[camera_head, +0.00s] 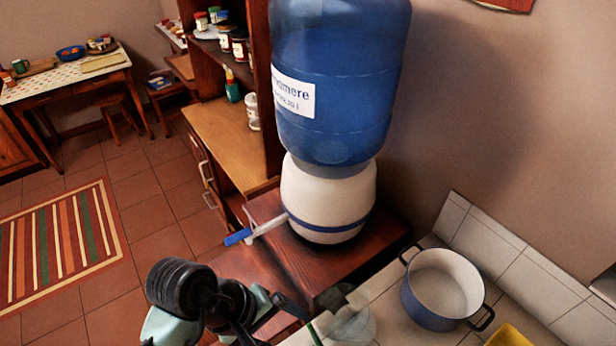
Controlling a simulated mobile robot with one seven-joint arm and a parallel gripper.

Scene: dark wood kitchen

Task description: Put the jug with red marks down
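My arm, with black and pale teal parts, comes in at the bottom edge, left of centre. My gripper (291,306) is at its right end, small and partly hidden, and its finger gap does not show clearly. A greyish see-through vessel (352,325), possibly the jug, is just right of the gripper at the bottom edge, beside the wooden stand and the tiled counter. No red marks show on it. I cannot tell whether the gripper touches it or what it rests on.
A big blue water bottle (340,100) stands on a white dispenser (328,195) with a blue-handled tap (240,237). A blue pot (440,290) is on the tiled counter (385,320). A yellow thing (508,336) is at the bottom right. The floor at left is clear around a striped rug (58,245).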

